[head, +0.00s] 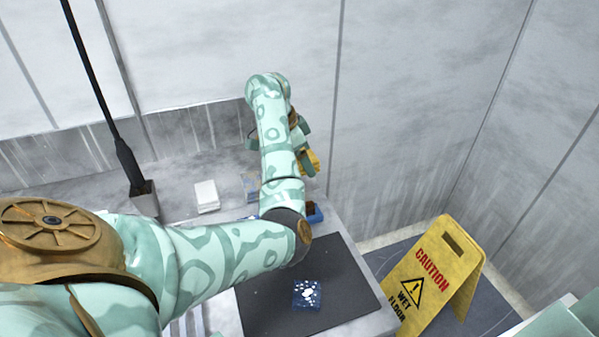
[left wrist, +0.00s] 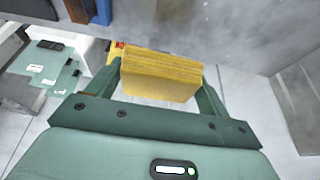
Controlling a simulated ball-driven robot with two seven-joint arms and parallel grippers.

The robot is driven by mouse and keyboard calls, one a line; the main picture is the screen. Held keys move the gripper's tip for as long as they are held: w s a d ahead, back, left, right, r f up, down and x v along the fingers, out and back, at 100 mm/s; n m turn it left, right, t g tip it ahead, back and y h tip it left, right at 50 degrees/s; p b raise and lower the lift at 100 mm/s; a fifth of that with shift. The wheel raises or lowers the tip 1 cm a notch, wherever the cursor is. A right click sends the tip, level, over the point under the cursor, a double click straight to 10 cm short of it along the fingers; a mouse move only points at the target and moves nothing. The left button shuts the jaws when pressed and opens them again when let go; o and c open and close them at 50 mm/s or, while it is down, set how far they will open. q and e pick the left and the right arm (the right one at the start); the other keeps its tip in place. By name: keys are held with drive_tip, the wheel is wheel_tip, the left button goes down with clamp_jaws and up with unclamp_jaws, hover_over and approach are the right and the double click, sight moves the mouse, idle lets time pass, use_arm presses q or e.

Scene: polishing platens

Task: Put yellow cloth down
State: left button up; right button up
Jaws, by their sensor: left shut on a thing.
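The yellow cloth (left wrist: 160,76) is a thick folded block between the two green fingers of my left gripper (left wrist: 159,84) in the left wrist view. The gripper is shut on it, with a finger at each side. In the head view my left arm reaches over the grey worktop (head: 175,203), and its forearm hides most of the gripper (head: 303,147). Only a small yellow part of the cloth (head: 314,161) shows beside the arm, near the worktop's far right end. I cannot tell its height above the surface. My right gripper is not in view.
A dark mat (head: 350,293) bears a blue patterned piece (head: 307,294). A white block (head: 206,195) and a black pole in a grey base (head: 144,198) stand left of my forearm. A blue and brown object (head: 315,214) is partly hidden. A yellow caution sign (head: 437,275) stands right of the worktop.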

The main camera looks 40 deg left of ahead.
use_arm(q)
drive_tip(key=a+f+b, duration=0.1)
drive_tip(key=f, duration=0.1)
drive_tip(key=w+a+f, duration=0.1)
drive_tip(key=shift+a+f+b, duration=0.35)
wheel_tip(320, 180, down, 3)
drive_tip(key=shift+w+a+f+b, duration=0.1)
drive_tip(key=shift+a+f+b, duration=0.05)
drive_tip(key=shift+b, duration=0.7)
drive_tip(key=shift+r, duration=0.2)
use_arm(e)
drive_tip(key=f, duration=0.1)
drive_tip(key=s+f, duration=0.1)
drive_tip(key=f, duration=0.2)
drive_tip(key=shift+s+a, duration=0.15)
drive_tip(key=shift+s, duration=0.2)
use_arm(q)
drive_tip(key=shift+f+b, duration=0.3)
drive_tip(key=shift+f, duration=0.25)
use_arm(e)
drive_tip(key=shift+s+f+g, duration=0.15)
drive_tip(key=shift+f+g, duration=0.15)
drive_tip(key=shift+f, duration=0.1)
